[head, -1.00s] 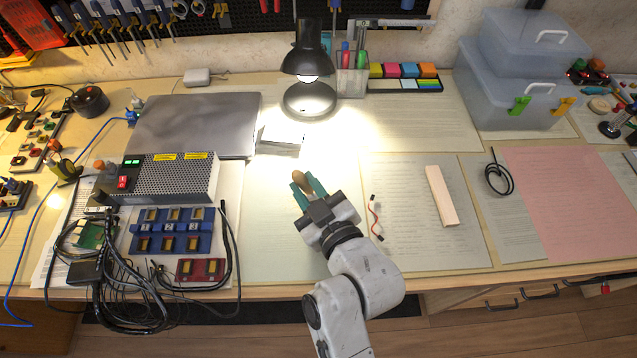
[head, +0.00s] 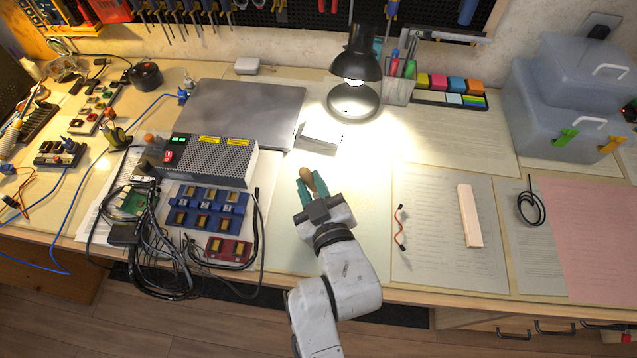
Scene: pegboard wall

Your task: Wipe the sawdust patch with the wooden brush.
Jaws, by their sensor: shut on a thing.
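I cannot make out the sawdust patch on the bright, glare-washed surface.
A desk lamp (head: 356,70) and a small stack of cards (head: 320,137) stand beyond my gripper. A power supply (head: 212,160) and tangled cables lie left. A red-black wire (head: 401,228) and a pale block (head: 468,215) lie right, with mostly flat paper around them.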

